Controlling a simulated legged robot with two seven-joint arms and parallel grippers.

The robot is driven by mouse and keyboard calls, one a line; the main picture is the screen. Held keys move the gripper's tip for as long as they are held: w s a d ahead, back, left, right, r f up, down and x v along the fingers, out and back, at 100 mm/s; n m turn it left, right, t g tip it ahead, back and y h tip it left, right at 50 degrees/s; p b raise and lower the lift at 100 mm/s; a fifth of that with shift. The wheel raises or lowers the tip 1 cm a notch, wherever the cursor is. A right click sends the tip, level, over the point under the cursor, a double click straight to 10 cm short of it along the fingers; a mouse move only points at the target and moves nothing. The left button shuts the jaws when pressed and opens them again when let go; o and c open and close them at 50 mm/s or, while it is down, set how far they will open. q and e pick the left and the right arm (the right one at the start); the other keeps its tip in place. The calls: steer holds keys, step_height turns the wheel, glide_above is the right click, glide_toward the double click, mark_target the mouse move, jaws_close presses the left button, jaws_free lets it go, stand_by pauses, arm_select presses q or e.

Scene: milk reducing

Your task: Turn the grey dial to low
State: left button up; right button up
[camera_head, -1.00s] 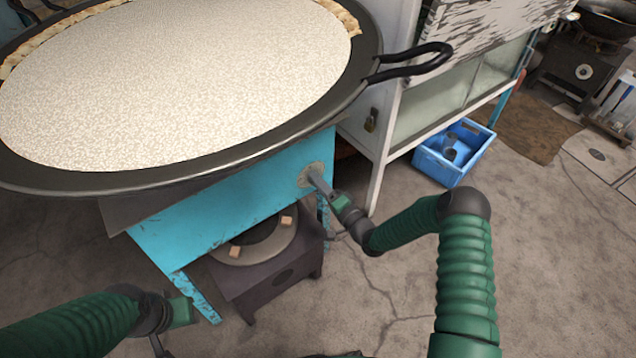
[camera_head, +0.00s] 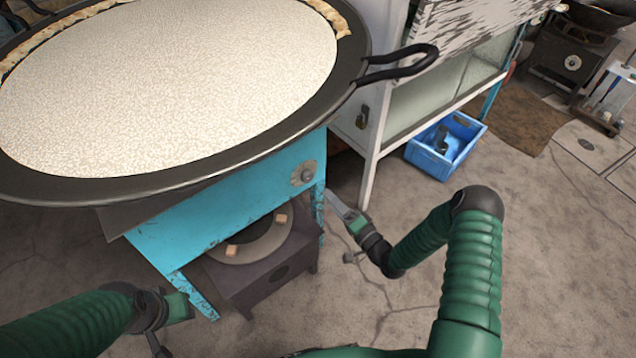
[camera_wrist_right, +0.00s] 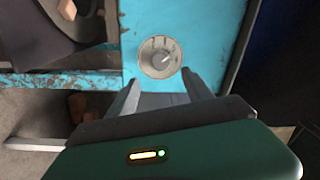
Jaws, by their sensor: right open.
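The grey dial (camera_head: 307,175) is a small knob on a round plate on the blue stand's front panel, near its right end. In the right wrist view the dial (camera_wrist_right: 161,58) shows whole, its pointer tilted to the upper right; its markings are too small to read. My right gripper (camera_head: 334,200) is apart from the dial, a little below and right of it. Its two fingers (camera_wrist_right: 165,92) are open and empty, pointing at the dial. My left gripper (camera_head: 155,335) is low at the left, away from the dial; its fingers are partly out of sight.
A wide black pan (camera_head: 180,185) of white liquid rests on the blue stand (camera_head: 235,195), its handle (camera_head: 400,68) sticking out right. A dark burner (camera_head: 265,275) stands underneath. A glass-sided cabinet (camera_head: 372,150) and a blue crate (camera_head: 430,163) are to the right. Floor in front is clear.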

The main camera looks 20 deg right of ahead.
steer(key=v, duration=0.7)
steer(key=shift+s+d+p, duration=0.15)
steer(key=shift+d+p, duration=0.05)
steer(key=shift+p, duration=0.25)
steer(key=shift+f, duration=0.1)
